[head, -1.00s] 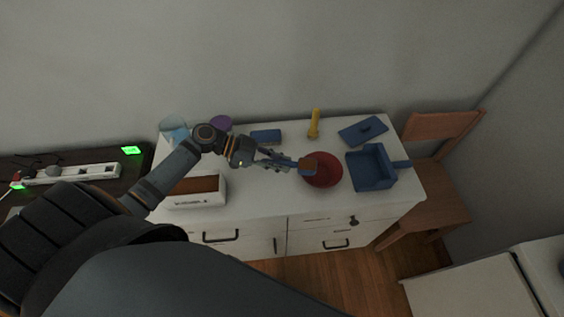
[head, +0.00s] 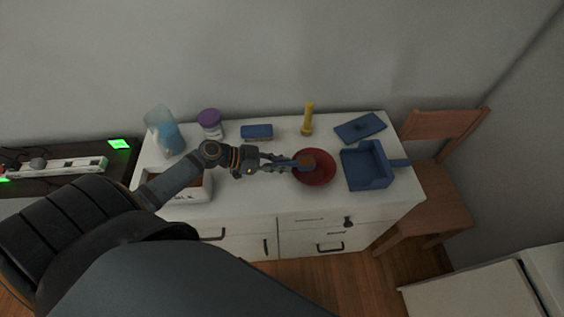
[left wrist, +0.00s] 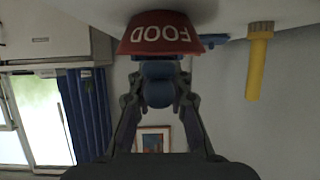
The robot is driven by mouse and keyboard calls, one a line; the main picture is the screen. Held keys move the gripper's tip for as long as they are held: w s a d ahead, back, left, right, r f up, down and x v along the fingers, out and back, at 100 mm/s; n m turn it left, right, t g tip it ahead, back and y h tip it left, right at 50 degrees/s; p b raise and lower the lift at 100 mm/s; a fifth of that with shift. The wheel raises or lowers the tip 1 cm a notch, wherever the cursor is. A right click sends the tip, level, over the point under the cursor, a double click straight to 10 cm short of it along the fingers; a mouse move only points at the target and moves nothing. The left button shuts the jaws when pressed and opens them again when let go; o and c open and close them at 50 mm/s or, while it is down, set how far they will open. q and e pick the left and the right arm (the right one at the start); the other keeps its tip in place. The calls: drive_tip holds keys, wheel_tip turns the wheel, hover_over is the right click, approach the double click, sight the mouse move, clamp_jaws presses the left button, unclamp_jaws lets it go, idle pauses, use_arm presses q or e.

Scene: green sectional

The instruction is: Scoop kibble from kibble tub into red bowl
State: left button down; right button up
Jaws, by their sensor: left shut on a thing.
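The red bowl (head: 325,176) stands on the white cabinet top, right of the middle. My left gripper (head: 283,162) is shut on the handle of a blue scoop (head: 301,160), whose head is over the left part of the bowl. A brown patch, likely kibble, shows at the scoop's end. In the left wrist view the bowl (left wrist: 158,47) appears upside down with the word FOOD, and the blue scoop (left wrist: 158,85) sits between the fingers. The white kibble tub (head: 180,197) with brown contents stands at the left, partly hidden by my arm. My right gripper is not in view.
Behind are a clear blue container (head: 165,135), a purple-lidded jar (head: 210,122), a blue block (head: 257,131) and a yellow object (head: 308,122). A wooden chair (head: 438,150) is at right.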

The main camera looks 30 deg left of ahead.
use_arm(q)
drive_tip(key=shift+w+d+r+g+y+p, duration=0.15)
drive_tip(key=shift+r+g+y+p, duration=0.65)
drive_tip(key=shift+p, duration=1.4)
drive_tip(key=shift+w+d+r+g+y+p, duration=0.15)
drive_tip(key=shift+r+g+y+p, duration=0.35)
drive_tip(key=shift+r+p, duration=1.15)
drive_tip(key=shift+w+d+r+g+y+p, duration=0.15)
drive_tip(key=shift+r+g+y+p, duration=0.45)
drive_tip(key=shift+p, duration=2.1)
drive_tip(key=shift+s+f+y+b, duration=0.1)
drive_tip(key=shift+f+y+b, duration=0.2)
drive_tip(key=shift+f, duration=0.25)
drive_tip(key=shift+r, duration=0.1)
